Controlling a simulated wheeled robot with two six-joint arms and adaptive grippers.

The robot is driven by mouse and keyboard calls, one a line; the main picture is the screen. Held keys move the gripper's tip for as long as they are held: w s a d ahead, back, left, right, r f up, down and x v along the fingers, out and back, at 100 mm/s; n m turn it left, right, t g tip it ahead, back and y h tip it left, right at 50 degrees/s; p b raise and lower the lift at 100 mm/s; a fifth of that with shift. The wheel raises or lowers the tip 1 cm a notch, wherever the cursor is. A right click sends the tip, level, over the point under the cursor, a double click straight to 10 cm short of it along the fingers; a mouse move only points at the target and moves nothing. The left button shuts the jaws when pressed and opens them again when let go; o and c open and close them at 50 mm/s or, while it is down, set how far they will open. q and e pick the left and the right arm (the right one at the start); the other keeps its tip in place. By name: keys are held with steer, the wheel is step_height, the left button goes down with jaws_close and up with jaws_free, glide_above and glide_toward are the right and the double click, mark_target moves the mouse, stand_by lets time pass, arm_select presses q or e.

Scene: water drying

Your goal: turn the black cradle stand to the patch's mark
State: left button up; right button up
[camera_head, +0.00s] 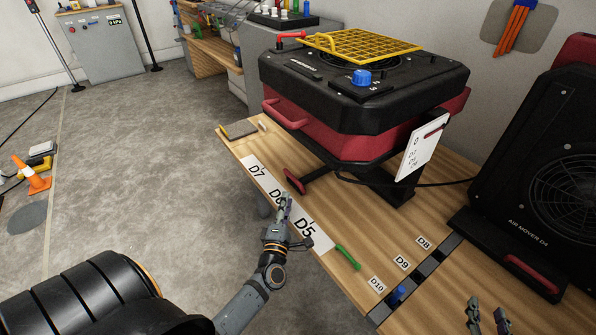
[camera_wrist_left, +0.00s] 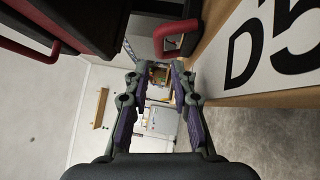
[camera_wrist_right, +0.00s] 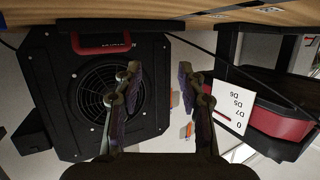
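The black cradle stand (camera_head: 393,190) stands on the wooden bench under a black and red machine (camera_head: 360,90). Its red handle (camera_head: 294,181) sticks out toward the front edge, over the white patch strip (camera_head: 262,174) lettered D7, D6, D5. The handle also shows in the left wrist view (camera_wrist_left: 178,36), just past the fingertips. My left gripper (camera_head: 285,199) is open and empty over the strip near D6, short of the handle. My right gripper (camera_head: 488,304) is open and empty at the lower right, and in its wrist view (camera_wrist_right: 158,72) nothing lies between the fingers.
A white card (camera_head: 422,146) hangs on the machine's right side. A green-handled tool (camera_head: 348,257) lies by the D5 end. A dark slotted strip (camera_head: 428,266) labelled D8, D9, D10 holds a blue peg (camera_head: 397,295). Another air mover (camera_head: 540,180) stands right.

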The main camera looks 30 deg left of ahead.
mark_target(291, 175)
arm_select(q)
steer(key=shift+w+r, duration=0.1)
arm_select(e)
steer(key=shift+s, duration=0.1)
arm_select(q)
steer(key=x, duration=0.4)
steer(key=shift+w+a+r, duration=0.1)
steer(key=shift+w+a, duration=0.1)
arm_select(e)
steer(key=shift+f, duration=0.1)
arm_select(q)
steer(key=x, duration=0.5)
steer(key=shift+b, duration=0.35)
steer(key=shift+w+a, duration=0.1)
steer(key=shift+w, duration=0.2)
arm_select(e)
step_height(291, 175, up, 7)
steer(key=w+t, duration=0.2)
steer(key=t, duration=0.1)
steer(key=shift+d, duration=0.15)
arm_select(q)
jaws_close()
